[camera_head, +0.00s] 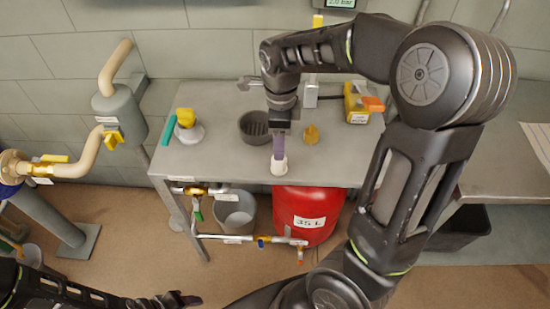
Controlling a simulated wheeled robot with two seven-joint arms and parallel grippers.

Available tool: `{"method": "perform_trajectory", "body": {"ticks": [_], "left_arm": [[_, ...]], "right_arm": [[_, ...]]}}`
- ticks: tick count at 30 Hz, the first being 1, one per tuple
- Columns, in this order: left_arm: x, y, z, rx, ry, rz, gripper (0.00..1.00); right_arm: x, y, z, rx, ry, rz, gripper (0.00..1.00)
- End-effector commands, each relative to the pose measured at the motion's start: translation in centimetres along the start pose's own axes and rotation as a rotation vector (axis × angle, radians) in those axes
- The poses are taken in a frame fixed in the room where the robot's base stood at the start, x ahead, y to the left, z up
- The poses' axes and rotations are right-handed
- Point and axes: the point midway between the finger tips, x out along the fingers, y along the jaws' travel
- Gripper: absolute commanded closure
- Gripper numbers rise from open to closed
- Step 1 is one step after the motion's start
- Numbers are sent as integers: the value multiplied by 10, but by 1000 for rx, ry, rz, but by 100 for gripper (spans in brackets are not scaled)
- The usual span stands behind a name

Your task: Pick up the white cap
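The white cap (279,167) is a small, pale cylinder at the front edge of the grey table, near its middle. My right gripper (279,155) points down from above, with its purple fingertips at the top of the cap. The fingers line up in this view, so I cannot tell whether they are closed on the cap or only beside it. Whether the cap rests on the table is also unclear. My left gripper (187,299) is low at the bottom left, away from the table, and its opening cannot be made out.
The grey table (225,165) holds a dark round container (255,127), a yellow-topped white piece (187,126), a small brass piece (311,134) and a yellow-orange device (360,104). A red tank (308,213), a bucket (235,212) and pipework with valves (240,238) are below. My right arm spans the right side.

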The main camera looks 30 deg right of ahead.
Motion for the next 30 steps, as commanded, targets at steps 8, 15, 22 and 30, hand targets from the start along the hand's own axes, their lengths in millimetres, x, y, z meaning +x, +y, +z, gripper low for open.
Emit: {"method": "perform_trajectory", "body": {"ticks": [8, 15, 22, 30], "left_arm": [[0, 0, 0, 0, 0, 0, 46], [-1, 0, 0, 0, 0, 0, 46], [-1, 0, 0, 0, 0, 0, 46], [-7, 2, 1, -1, -2, -2, 46]], "right_arm": [[11, 1, 0, -1, 2, 3, 42], [26, 0, 0, -1, 0, 1, 42], [27, 0, 0, -1, 0, 1, 42], [58, 2, 0, -1, 3, 5, 42]]}}
